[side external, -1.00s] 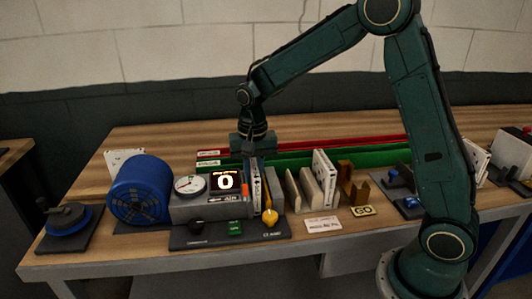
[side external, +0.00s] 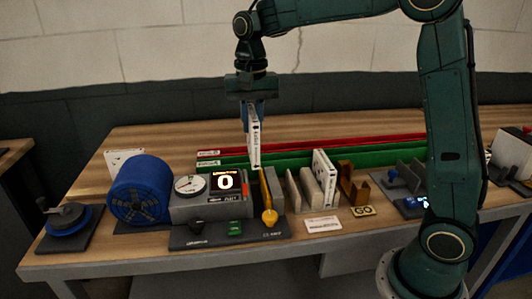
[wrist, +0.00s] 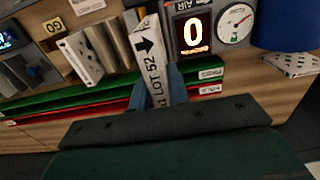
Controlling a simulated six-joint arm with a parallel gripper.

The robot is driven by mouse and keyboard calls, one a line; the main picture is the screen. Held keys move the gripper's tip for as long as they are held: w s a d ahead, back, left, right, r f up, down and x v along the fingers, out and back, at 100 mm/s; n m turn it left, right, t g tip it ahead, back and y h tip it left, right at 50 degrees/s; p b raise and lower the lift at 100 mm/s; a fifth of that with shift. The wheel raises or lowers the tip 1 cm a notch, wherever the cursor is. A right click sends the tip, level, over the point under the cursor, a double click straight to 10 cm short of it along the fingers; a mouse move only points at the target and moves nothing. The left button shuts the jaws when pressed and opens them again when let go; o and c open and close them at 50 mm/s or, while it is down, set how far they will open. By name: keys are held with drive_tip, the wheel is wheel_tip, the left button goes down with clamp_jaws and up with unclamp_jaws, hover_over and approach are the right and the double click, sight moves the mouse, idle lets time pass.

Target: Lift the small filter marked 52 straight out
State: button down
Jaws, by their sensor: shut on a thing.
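The small white filter (side external: 254,142) hangs upright below my gripper (side external: 251,110), in the air above the grey test unit (side external: 200,204). Its edge faces the wrist camera and reads "LOT 52" with a black arrow (wrist: 151,60). My gripper is shut on the filter, with its blue fingers on either side (wrist: 160,95). The filter's lower end appears clear of the slot (side external: 270,184) beside the unit's display. The display (side external: 227,181) reads 0.
A blue fan drum (side external: 139,190) stands left of the unit. To the right are a rack (side external: 302,190) with another white filter (side external: 325,178), a brown holder (side external: 352,185) and a GO sign (side external: 363,210). Green (side external: 300,158) and red (side external: 310,144) long trays lie behind.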

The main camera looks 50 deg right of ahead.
drive_tip(key=shift+r, duration=3.05)
